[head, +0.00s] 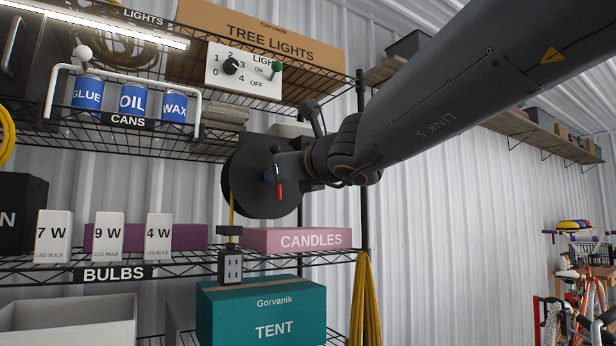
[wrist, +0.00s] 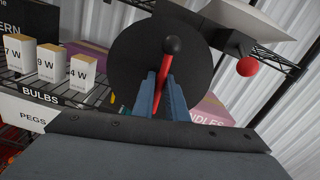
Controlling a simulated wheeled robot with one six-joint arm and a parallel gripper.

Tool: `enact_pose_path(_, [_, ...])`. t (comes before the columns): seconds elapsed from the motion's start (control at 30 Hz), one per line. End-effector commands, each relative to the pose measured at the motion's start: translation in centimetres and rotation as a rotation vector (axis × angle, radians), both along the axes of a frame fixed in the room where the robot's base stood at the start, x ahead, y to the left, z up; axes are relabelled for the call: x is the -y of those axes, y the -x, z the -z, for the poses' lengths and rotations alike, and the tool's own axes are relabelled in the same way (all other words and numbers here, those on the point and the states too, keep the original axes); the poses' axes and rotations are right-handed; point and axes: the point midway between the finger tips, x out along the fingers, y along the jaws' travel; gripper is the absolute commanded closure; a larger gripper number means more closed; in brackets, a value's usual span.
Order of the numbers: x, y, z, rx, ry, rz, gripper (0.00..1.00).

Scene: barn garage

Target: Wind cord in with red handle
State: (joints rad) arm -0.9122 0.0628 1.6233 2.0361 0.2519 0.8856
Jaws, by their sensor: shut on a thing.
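A round black reel (head: 240,185) hangs at the shelf's right end. It fills the upper middle of the wrist view (wrist: 130,60). A red handle (wrist: 162,78) with a black knob at its end stands in front of the reel face. My gripper (wrist: 162,90) is shut on it, with a blue-grey finger on either side. In the head view, the red handle (head: 279,190) shows just below my gripper (head: 271,176). The yellow cord (head: 232,204) hangs from the reel down to a black socket block (head: 230,266). My wrist hides the reel's right part.
A pink CANDLES box (head: 262,240) and a teal TENT box (head: 262,312) sit below the reel. Bulb boxes (head: 108,235) stand at left, cans (head: 132,100) above. A red ball (wrist: 247,66) on a dark stem shows right of the reel in the wrist view.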

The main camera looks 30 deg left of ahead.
Motion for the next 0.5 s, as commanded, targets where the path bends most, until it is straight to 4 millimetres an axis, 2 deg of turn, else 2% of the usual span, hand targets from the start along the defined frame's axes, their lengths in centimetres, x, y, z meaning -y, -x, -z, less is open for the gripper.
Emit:
enact_pose_path(0.43, [-0.08,0.11,0.1,-0.011,-0.004,-0.003,1.0])
enact_pose_path(0.47, [-0.08,0.11,0.1,-0.011,-0.004,-0.003,0.86])
enact_pose_path(0.5, [-0.08,0.11,0.09,-0.011,-0.004,-0.003,0.79])
